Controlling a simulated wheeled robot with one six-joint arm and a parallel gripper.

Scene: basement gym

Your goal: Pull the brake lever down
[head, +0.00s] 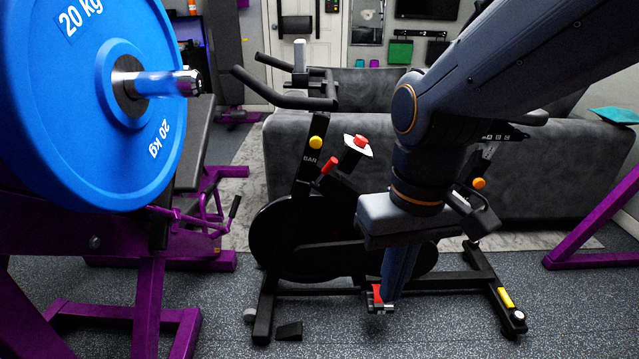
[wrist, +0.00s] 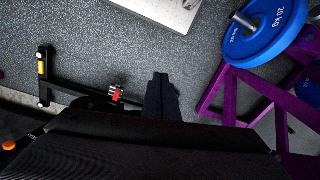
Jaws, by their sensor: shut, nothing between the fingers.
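The exercise bike (head: 310,215) stands in the middle of the head view. On its frame are a short red lever (head: 329,165) and a red knob on a white plate (head: 361,141); I cannot tell for sure which is the brake lever. Both are left of my arm and uncovered. My gripper (head: 390,298) points down in front of the bike's lower part, well below these red parts. In the wrist view its dark fingers (wrist: 161,80) are together and empty. A red pedal (head: 377,293) shows beside the fingertips; it also shows left of them in the wrist view (wrist: 117,95).
A blue weight plate (head: 95,130) on a purple rack fills the left of the head view. Handlebars (head: 290,98) rise above the red parts. A grey sofa (head: 560,170) stands behind the bike. Speckled floor (head: 420,335) in front is mostly clear.

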